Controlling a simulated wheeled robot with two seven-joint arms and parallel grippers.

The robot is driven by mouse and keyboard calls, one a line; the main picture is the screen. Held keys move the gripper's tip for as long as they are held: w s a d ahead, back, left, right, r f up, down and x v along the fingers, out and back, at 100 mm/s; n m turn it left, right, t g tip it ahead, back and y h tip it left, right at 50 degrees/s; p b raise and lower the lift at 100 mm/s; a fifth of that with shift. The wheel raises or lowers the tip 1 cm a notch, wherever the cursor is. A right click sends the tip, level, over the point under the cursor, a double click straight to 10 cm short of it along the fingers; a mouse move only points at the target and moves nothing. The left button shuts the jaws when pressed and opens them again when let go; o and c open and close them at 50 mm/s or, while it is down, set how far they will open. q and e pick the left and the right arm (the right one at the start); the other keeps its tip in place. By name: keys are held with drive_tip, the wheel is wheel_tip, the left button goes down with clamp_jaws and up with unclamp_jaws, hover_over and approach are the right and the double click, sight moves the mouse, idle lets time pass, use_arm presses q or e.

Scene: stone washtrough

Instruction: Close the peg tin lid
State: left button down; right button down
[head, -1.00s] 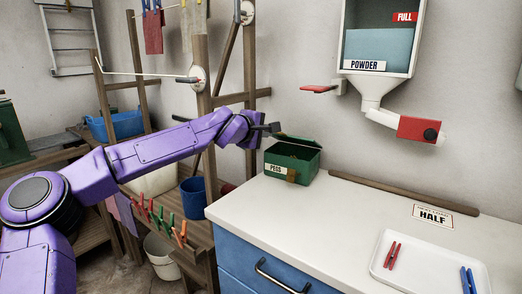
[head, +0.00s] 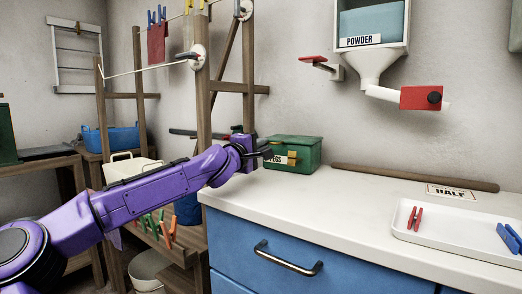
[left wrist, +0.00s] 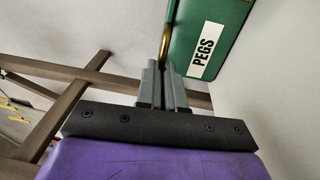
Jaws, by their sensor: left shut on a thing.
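The green peg tin (head: 306,157) stands at the back left of the white counter, with a brass clasp (head: 292,158) on its front. Its lid (head: 295,140) looks lying down over the top; I cannot tell if a thin gap is left. My left gripper (head: 267,152) is at the tin's front left, partly covering the PEGS label. In the left wrist view its fingers (left wrist: 164,66) are together, with a brass strip at their tips beside the green tin (left wrist: 207,45). The fingers are shut on the lid's edge, though the contact is mostly hidden. My right gripper is out of view.
A wooden rail (head: 410,178) runs along the back of the counter (head: 340,215). A white tray (head: 460,239) with red and blue pegs is at the right. A powder dispenser (head: 373,62) hangs above. A wooden rack (head: 203,80) stands left of the tin.

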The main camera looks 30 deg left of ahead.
use_arm(q)
drive_tip(key=shift+a+f, duration=0.15)
drive_tip(key=shift+f, duration=0.15)
drive_tip(key=c, duration=1.3)
unclamp_jaws()
drive_tip(key=shift+w, duration=0.1)
drive_tip(key=shift+o, duration=0.3)
drive_tip(key=shift+a+f, duration=0.1)
drive_tip(key=s, duration=0.3)
drive_tip(key=s+p, duration=0.1)
drive_tip(key=s, duration=0.6)
drive_tip(key=shift+s+f, duration=0.2)
drive_tip(key=shift+f, duration=0.05)
drive_tip(key=shift+f, duration=0.1)
